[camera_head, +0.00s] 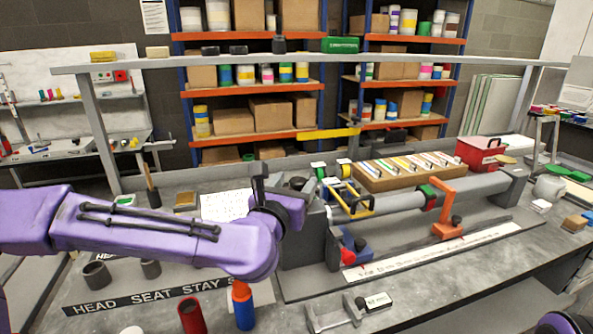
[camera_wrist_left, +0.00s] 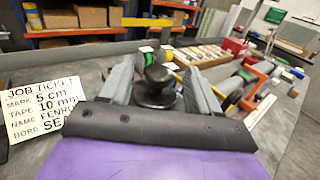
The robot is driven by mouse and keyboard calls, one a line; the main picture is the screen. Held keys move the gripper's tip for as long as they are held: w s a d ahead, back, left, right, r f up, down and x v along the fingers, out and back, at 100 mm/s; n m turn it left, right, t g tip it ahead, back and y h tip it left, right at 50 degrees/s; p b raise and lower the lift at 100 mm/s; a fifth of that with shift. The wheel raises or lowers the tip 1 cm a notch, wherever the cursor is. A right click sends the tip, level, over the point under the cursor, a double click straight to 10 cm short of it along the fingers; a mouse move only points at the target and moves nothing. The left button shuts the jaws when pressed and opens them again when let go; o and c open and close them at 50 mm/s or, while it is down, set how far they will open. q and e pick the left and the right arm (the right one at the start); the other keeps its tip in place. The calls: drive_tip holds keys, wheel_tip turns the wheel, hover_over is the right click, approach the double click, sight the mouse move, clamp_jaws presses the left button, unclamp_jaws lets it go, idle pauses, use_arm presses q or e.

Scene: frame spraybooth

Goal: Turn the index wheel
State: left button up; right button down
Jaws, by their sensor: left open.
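In the left wrist view a black round knob with a wide base, which looks like the index wheel (camera_wrist_left: 156,90), stands between the two grey fingers of my left gripper (camera_wrist_left: 161,66). The fingers are apart, one on each side of it; I cannot tell whether either touches it. In the head view my left gripper (camera_head: 277,186) is at the left end of the grey headstock block (camera_head: 306,247), and its dark wrist hides much of that end. My right gripper does not show.
A long grey tube (camera_head: 390,204) runs right from the headstock. An orange clamp (camera_head: 447,207) stands beside it. A wooden tray of strips (camera_head: 372,183) lies behind. A blue bottle (camera_head: 243,308) and red cup (camera_head: 191,316) stand below my left arm. A job ticket (camera_wrist_left: 40,103) is at left.

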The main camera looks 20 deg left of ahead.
sight(303, 178)
use_arm(q)
drive_tip(key=w, duration=0.4)
drive_tip(key=shift+d+f, duration=0.2)
drive_tip(key=shift+d, duration=0.15)
drive_tip(key=shift+w+a+p, duration=0.15)
drive_tip(key=shift+w+p, duration=0.05)
drive_tip(key=shift+p, duration=0.1)
drive_tip(key=shift+s+a+r, duration=0.1)
drive_tip(key=shift+a+r, duration=0.05)
drive_tip(key=shift+a, duration=0.05)
drive_tip(key=shift+d, duration=0.15)
drive_tip(key=c, duration=1)
drive_tip(key=shift+n+y+b, duration=0.3)
drive_tip(key=shift+y+b, duration=0.05)
drive_tip(key=shift+y, duration=0.15)
